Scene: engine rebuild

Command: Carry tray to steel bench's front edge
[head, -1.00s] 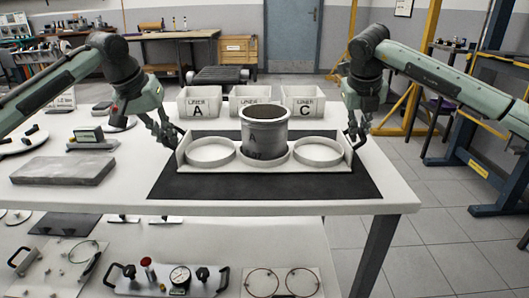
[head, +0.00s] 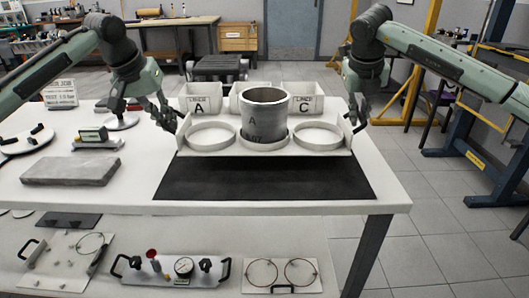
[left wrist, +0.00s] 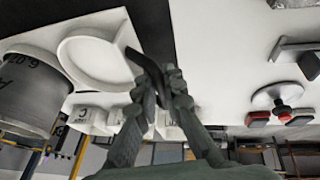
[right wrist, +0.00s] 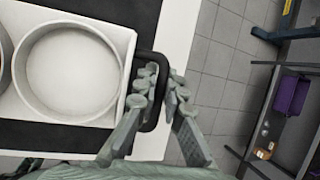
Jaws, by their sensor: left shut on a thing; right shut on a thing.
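The white tray (head: 335,152) has three round ring pockets and sits over the back part of the black mat (head: 265,180); it looks raised above it. A grey metal cylinder marked A (head: 264,115) stands upright in the middle pocket; both outer pockets are empty. My left gripper (head: 172,120) is shut on the tray's left handle, with its fingertips (left wrist: 152,75) hiding much of the handle. My right gripper (head: 357,116) is shut on the black right handle (right wrist: 154,88). The bench's front edge (head: 290,208) lies in front of the mat.
White liner bins, including A (head: 201,108) and C (head: 303,106), stand behind the tray. A grey slab (head: 70,171) lies on the bench at the left. A lower shelf holds a gauge panel (head: 170,268). The mat's front part is clear.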

